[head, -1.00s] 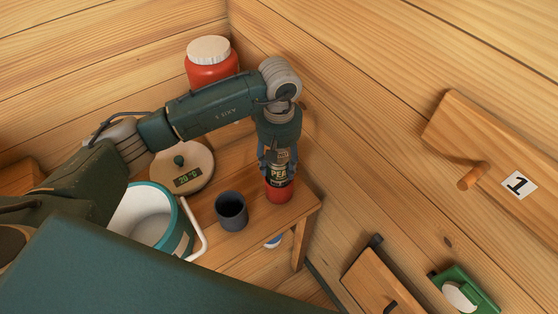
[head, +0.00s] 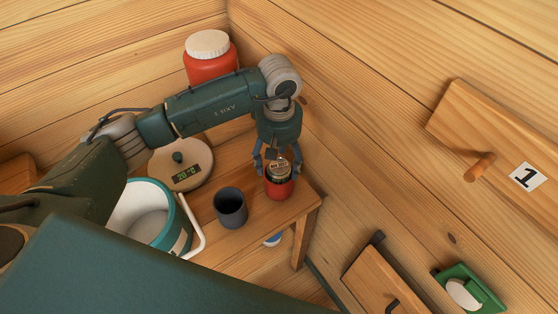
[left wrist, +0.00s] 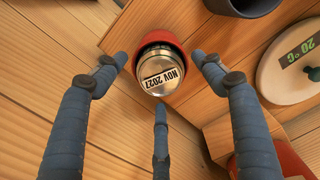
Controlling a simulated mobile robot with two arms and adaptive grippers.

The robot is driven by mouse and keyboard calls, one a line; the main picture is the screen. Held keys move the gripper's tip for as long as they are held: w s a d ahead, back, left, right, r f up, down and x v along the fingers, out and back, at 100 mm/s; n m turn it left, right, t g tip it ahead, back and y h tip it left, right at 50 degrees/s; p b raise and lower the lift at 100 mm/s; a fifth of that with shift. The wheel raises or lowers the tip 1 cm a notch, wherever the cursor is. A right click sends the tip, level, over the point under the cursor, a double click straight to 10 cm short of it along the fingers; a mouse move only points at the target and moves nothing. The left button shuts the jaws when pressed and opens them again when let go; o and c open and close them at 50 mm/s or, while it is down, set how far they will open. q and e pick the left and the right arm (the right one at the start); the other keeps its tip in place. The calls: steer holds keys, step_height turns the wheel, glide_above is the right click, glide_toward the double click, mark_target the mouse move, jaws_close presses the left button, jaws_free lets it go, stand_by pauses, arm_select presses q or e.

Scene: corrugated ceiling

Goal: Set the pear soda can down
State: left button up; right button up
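The pear soda can (head: 279,172) stands upright in a red round holder (head: 280,191) near the right end of the small wooden table (head: 262,226). Only its upper part shows above the red rim. In the left wrist view the can's silver end (left wrist: 161,72) carries a white label reading "NOV 2027", with the red holder (left wrist: 160,40) around it. My left gripper (head: 277,164) is just above the can. Its three fingers (left wrist: 160,75) are spread around the can with gaps, so it is open and empty. My right gripper is not in view.
A dark grey cup (head: 231,208) stands left of the holder. Behind are a round thermometer (head: 187,178) and a red jar with white lid (head: 210,62). A teal and white pot (head: 180,225) stands at left. Wooden walls rise close behind and to the right.

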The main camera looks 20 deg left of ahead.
arm_select(q)
steer(key=shift+r+p, duration=0.6)
steer(key=shift+p, duration=0.2)
steer(key=shift+w+r, duration=0.1)
steer(key=shift+r, duration=0.25)
step_height(320, 180, up, 11)
steer(key=b, duration=0.3)
steer(key=shift+r+b, duration=0.15)
steer(key=shift+b, duration=0.25)
